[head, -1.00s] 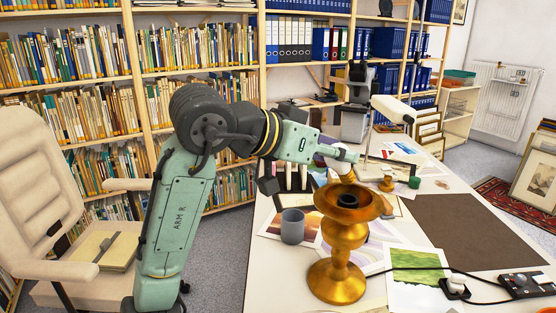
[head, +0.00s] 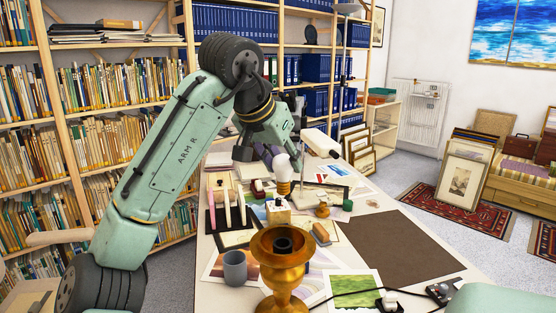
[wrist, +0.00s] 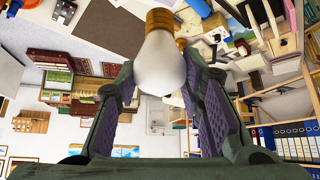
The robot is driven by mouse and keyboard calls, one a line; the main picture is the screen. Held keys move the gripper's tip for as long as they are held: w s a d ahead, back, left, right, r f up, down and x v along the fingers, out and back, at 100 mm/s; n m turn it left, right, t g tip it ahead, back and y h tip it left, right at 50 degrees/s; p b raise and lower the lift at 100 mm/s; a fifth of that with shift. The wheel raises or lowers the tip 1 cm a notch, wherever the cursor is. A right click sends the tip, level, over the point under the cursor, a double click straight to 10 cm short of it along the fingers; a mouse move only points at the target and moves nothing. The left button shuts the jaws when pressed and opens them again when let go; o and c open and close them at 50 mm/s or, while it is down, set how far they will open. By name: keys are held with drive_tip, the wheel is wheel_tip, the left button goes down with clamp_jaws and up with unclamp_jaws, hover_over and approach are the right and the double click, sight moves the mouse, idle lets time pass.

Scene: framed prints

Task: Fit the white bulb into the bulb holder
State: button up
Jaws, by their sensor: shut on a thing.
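My gripper (head: 267,156) is shut on the white bulb (head: 283,165) above the desk. The bulb is upright, glass up, its gold screw base pointing down. In the wrist view the bulb (wrist: 160,66) sits between my gripper's purple pads, with its gold base toward the top edge. A brass stand with a wide bowl (head: 262,250) and a dark socket (head: 283,245) in its middle stands at the front of the desk; it looks like the bulb holder. In the head view the bulb appears above and beyond it, apart from it. The stand's foot is cut off by the frame.
A small cream block (head: 278,214) stands below the bulb in the picture. A grey cup (head: 235,268) stands left of the brass stand. Prints, a cable and a power strip (head: 443,292) lie around it. A brown mat (head: 390,246) covers the right of the desk, largely clear.

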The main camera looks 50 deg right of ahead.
sight(278, 178)
drive_tip(key=shift+f+b, duration=1.75)
drive_tip(key=shift+f, duration=1.15)
drive_tip(key=shift+p, duration=0.8)
drive_tip(key=shift+f+b, duration=2.7)
drive_tip(key=shift+f, duration=2.2)
drive_tip(key=o, duration=1.2)
drive_tip(key=shift+r, duration=0.1)
drive_tip(key=shift+c, duration=0.2)
